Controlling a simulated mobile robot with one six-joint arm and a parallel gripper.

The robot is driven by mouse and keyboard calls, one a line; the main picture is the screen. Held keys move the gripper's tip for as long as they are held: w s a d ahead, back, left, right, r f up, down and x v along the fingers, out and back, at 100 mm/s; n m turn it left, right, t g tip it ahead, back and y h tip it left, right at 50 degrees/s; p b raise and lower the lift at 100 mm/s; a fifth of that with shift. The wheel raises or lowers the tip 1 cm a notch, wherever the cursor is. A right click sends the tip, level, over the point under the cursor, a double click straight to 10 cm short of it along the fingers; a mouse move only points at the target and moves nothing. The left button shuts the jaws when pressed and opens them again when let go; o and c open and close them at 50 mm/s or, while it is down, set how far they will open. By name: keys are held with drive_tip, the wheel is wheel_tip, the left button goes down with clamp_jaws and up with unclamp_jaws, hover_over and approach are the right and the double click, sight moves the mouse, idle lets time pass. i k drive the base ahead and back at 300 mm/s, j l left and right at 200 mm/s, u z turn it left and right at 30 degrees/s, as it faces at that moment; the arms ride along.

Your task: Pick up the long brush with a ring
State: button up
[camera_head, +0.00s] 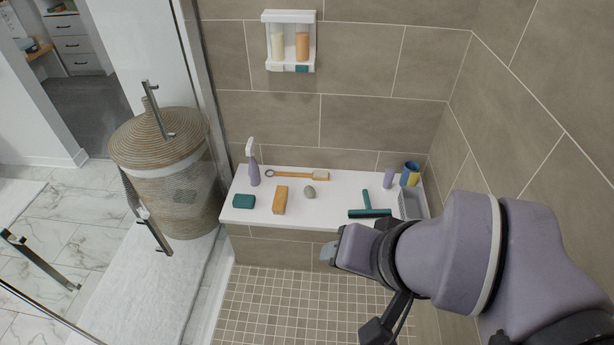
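The long brush with a ring (295,175) lies flat along the back of the white bench top (340,187). Its wooden handle runs left to right, with a dark ring at the left end and a bristle head at the right. My gripper (329,252) is in front of the bench's front edge, below and to the right of the brush and apart from it. I see no object in the gripper. The gap between its fingers cannot be made out from this angle.
A purple spray bottle (253,167) stands left of the brush. A teal block (243,201), an orange-brown block (280,200), a grey stone (309,192) and a teal squeegee (368,209) lie in front. A purple bottle (388,178), a cup (410,174) and a grey tray (412,205) are at right.

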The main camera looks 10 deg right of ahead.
sight(317, 175)
drive_tip(key=i+u, duration=0.2)
drive_tip(key=i, duration=0.3)
drive_tip(key=i+l+u, duration=0.2)
drive_tip(key=i, duration=0.25)
drive_tip(key=i+u, duration=0.2)
drive_tip(key=i, duration=0.3)
drive_tip(key=i+l+u, duration=0.2)
drive_tip(key=i, duration=0.25)
drive_tip(key=l, duration=0.1)
